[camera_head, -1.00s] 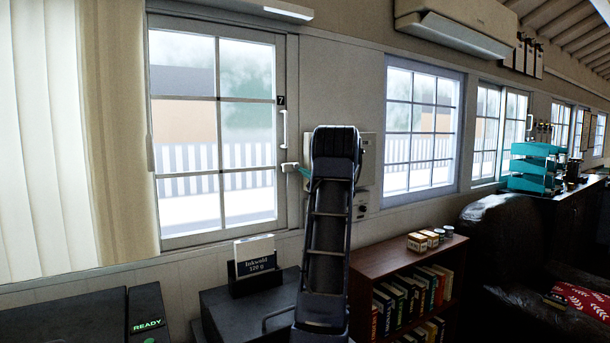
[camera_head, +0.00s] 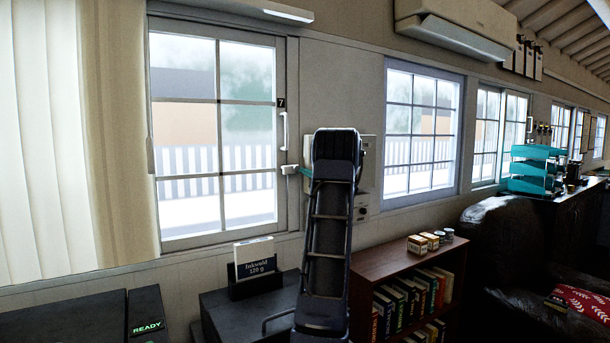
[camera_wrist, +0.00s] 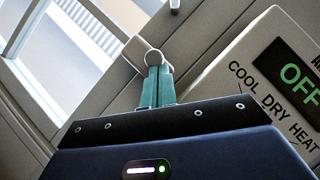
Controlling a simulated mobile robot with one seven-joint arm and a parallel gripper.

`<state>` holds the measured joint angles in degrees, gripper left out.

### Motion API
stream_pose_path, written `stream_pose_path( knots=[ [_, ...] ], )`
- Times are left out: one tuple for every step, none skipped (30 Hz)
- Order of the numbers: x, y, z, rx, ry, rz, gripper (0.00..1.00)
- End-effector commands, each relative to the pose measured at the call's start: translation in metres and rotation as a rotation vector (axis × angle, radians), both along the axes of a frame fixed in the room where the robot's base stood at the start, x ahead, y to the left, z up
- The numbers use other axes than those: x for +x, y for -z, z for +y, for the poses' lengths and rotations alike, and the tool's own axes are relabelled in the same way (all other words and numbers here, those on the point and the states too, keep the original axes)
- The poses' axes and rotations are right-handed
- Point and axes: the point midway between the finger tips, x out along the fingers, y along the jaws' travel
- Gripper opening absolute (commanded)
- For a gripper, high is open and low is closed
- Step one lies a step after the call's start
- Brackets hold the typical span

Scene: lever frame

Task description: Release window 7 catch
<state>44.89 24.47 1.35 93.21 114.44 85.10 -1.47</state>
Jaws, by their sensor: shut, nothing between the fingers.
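Window 7 (camera_head: 190,135) is a white-framed sliding window at the left, with a dark "7" tag (camera_head: 281,101) on its right stile and a white pull handle (camera_head: 284,130) below the tag. The small white catch (camera_head: 289,169) sits lower on the same frame edge. In the wrist view the catch (camera_wrist: 154,57) shows a round pale end right at my fingertips. My gripper (camera_wrist: 157,72) has its teal fingers together with nothing between them; the tips meet or nearly meet the catch's end, and I cannot tell whether they touch. My arm hides the wall behind it.
A wall control panel (camera_wrist: 285,85) reading "OFF" and "COOL DRY HEAT" is close on the right of my gripper. Below are a dark cabinet with a sign (camera_head: 256,267) and a bookshelf (camera_head: 400,262) with small boxes. A second window (camera_head: 422,130) is to the right.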

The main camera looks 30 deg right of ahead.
Motion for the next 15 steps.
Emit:
stream_pose_path(
  knots=[
    [0.000, -0.001, 0.000, -0.012, 0.000, -0.001, 0.00],
    [0.000, -0.002, -0.001, -0.019, 0.000, 0.000, 0.00],
    [0.000, -0.002, -0.001, -0.029, 0.000, 0.000, 0.00],
    [0.000, -0.003, -0.001, -0.037, 0.000, -0.001, 0.00],
    [0.000, -0.004, -0.001, -0.045, 0.001, -0.001, 0.00],
    [0.000, -0.005, -0.001, -0.054, 0.001, -0.001, 0.00],
    [0.000, -0.005, -0.001, -0.064, 0.001, -0.001, 0.00],
    [0.000, -0.006, -0.001, -0.074, 0.000, -0.001, 0.00],
    [0.000, -0.007, -0.001, -0.091, 0.000, -0.001, 0.00],
    [0.000, -0.008, -0.002, -0.104, 0.002, -0.001, 0.00],
    [0.000, -0.010, -0.002, -0.120, 0.002, -0.001, 0.00],
    [0.000, -0.011, -0.002, -0.144, 0.001, -0.001, 0.00],
    [0.000, -0.013, -0.002, -0.162, 0.001, -0.001, 0.00],
    [0.000, -0.014, -0.002, -0.181, 0.001, -0.001, 0.00],
    [0.000, -0.016, -0.002, -0.205, 0.001, -0.001, 0.00]
  ],
)
